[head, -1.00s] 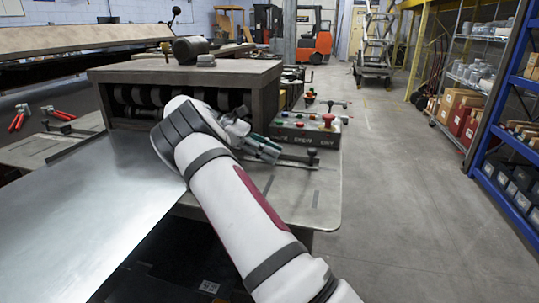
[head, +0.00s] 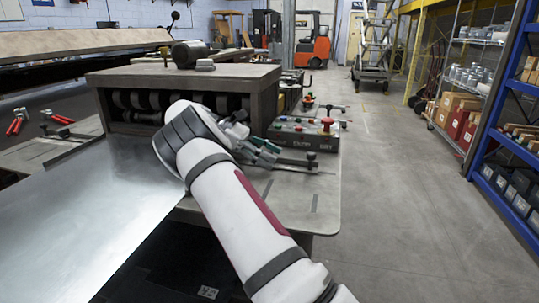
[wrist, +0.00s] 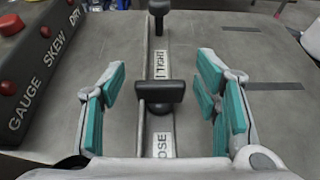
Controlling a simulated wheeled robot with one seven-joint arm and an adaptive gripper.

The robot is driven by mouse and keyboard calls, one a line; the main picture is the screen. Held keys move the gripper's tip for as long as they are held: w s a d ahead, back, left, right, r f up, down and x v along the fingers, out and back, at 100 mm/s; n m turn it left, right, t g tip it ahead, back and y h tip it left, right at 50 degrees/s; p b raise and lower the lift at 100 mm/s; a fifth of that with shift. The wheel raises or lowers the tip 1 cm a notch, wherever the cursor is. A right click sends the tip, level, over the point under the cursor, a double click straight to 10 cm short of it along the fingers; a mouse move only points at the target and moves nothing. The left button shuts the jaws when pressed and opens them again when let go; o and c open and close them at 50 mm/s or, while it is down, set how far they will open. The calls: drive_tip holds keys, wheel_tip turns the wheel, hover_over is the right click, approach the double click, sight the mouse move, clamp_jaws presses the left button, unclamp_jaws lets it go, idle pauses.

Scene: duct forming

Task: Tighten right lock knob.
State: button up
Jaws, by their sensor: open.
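My gripper (wrist: 163,82) is open, with its teal-padded fingers spread to the left and right in the wrist view. A black T-shaped lock knob (wrist: 160,91) stands between the fingers, with a gap on both sides. It sits on a metal strip (wrist: 161,125) labelled TIGHT at the far part and, partly covered, LOOSE at the near part. A second black knob (wrist: 159,8) stands at the strip's far end; a black knob also shows right of my gripper (head: 264,147) in the head view (head: 311,157). My arm hides the T-shaped knob there.
A control box (head: 303,133) with coloured buttons, marked GAUGE, SKEW and DRY in the wrist view (wrist: 35,85), stands close beside the strip. The roller housing (head: 262,100) is behind my wrist. A metal sheet (head: 85,205) lies left. The floor at right is clear.

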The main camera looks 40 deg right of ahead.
wheel_tip(320, 180, up, 10)
drive_tip(key=shift+f, duration=0.1)
idle(0.4)
idle(0.4)
